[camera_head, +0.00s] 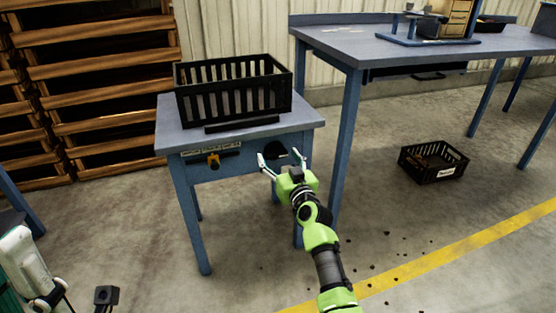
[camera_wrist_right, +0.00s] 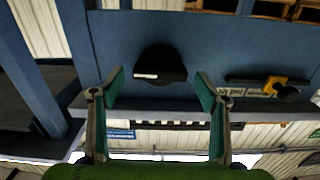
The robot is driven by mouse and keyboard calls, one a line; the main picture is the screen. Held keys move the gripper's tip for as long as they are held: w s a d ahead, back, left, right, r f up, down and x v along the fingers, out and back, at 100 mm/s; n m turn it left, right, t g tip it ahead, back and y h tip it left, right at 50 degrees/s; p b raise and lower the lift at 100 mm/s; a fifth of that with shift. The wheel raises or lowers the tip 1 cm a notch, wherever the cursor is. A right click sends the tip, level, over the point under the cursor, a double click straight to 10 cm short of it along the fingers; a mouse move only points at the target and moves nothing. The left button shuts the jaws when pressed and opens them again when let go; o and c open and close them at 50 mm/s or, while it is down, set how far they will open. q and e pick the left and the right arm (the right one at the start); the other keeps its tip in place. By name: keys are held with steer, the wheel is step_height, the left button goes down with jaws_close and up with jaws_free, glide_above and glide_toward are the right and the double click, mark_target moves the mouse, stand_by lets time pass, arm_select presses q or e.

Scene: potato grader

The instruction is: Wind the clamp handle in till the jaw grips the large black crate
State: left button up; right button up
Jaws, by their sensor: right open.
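The large black crate (camera_head: 235,97) stands upright on a small blue table (camera_head: 170,135). A black bar (camera_head: 242,125), seemingly the clamp jaw, lies along its front; whether they touch cannot be told. A dark rounded knob (camera_head: 276,151), seemingly the clamp handle, sits on the table's front panel at the right. It also shows in the right wrist view (camera_wrist_right: 160,62), with a pale strip on it. My right gripper (camera_head: 282,157) is open and empty in front of the knob. In the wrist view its fingertips (camera_wrist_right: 160,76) are either side of the knob, apart from it.
An orange-yellow piece (camera_head: 213,160) with a dark bar and label is on the same panel, left of the knob. A taller blue workbench (camera_head: 400,48) stands behind at the right. A small black crate (camera_head: 433,161) lies on the floor. Wooden racks (camera_head: 95,85) stand at left.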

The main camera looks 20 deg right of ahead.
steer(key=shift+w, duration=0.45)
steer(key=c, duration=1.1)
